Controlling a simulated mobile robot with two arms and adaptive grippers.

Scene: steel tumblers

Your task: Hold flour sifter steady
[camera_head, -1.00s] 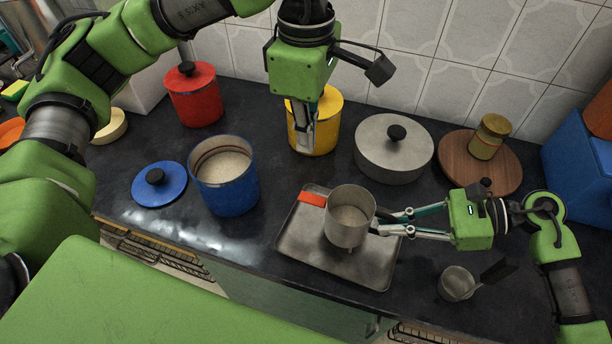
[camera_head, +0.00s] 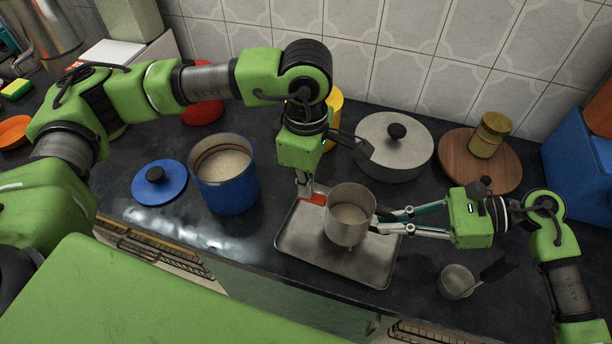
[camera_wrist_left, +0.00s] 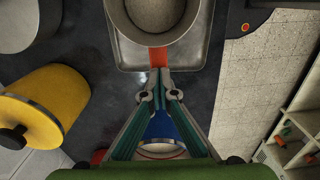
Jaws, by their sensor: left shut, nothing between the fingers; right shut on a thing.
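The flour sifter (camera_head: 345,232), a steel cup with pale flour inside, is upright over the metal tray (camera_head: 365,273). I cannot tell whether its bottom touches the tray. My right gripper (camera_head: 383,222) is shut on the sifter at its right side. A red handle (camera_head: 314,199) shows at the sifter's left. My left gripper (camera_head: 304,188) points down beside this red handle, shut and empty. In the left wrist view, the fingertips (camera_wrist_left: 161,78) meet just short of the red handle (camera_wrist_left: 159,57), with the sifter (camera_wrist_left: 155,42) beyond it.
An open blue canister (camera_head: 228,190) of flour and its blue lid (camera_head: 160,182) stand to the left. A lidded steel pot (camera_head: 392,155) and a wooden board (camera_head: 505,170) are behind. A small steel cup (camera_head: 456,283) sits at front right.

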